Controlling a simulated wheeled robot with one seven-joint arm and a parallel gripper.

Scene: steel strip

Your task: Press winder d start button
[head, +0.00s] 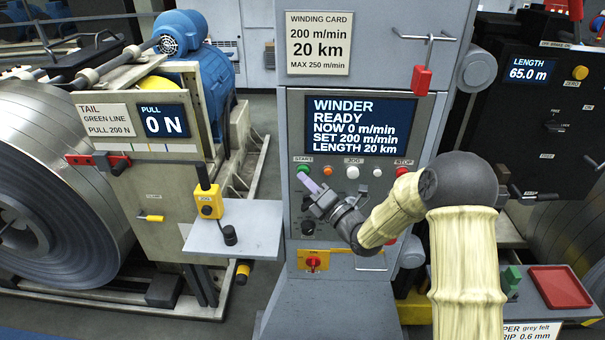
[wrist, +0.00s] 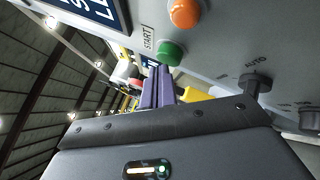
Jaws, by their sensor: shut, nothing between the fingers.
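The green START button (head: 303,169) is at the left end of a row on the grey winder panel. It also shows in the wrist view (wrist: 170,53), beside its START label. My gripper (head: 306,182) is shut and empty, its purple fingers just below the button. In the wrist view the fingertips (wrist: 158,72) are close under the button's lower edge; I cannot tell whether they touch it. The winder display (head: 360,120) reads READY, NOW 0 m/min, SET 200 m/min, LENGTH 20 km. No letter naming the winder is readable.
An orange button (head: 327,171), a white JOG button (head: 352,172) and a red STOP button (head: 402,171) share the row. A dark AUTO selector (wrist: 256,82) is near the fingers. A small shelf with a yellow JOG box (head: 209,202) juts out left. A red tag (head: 422,80) hangs above right.

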